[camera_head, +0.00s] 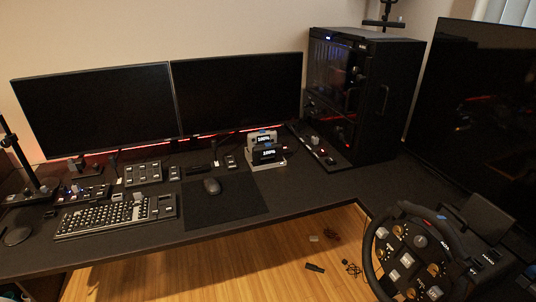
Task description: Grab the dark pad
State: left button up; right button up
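A dark, flat, roughly square pad (236,203) lies on the dark desk (320,191) in front of the right-hand monitor, in the head view. It lies close to the desk's front edge. A small dark mouse (211,186) rests on the pad's upper left part. The pad's colour is close to that of the desk, so its borders show only faintly. Neither of my grippers shows in the head view.
A keyboard (100,217) lies left of the pad. A small stand with lit displays (265,152) is behind it. Two monitors (235,92) and a black computer case (362,90) stand at the back. A racing wheel (412,256) is at the front right.

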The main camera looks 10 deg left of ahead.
aim_at(276, 149)
jog(key=i+j+z, duration=0.2)
jog(key=i+z, duration=0.15)
jog(key=i, duration=0.2)
jog(key=i+j+z, duration=0.4)
jog(key=i, duration=0.15)
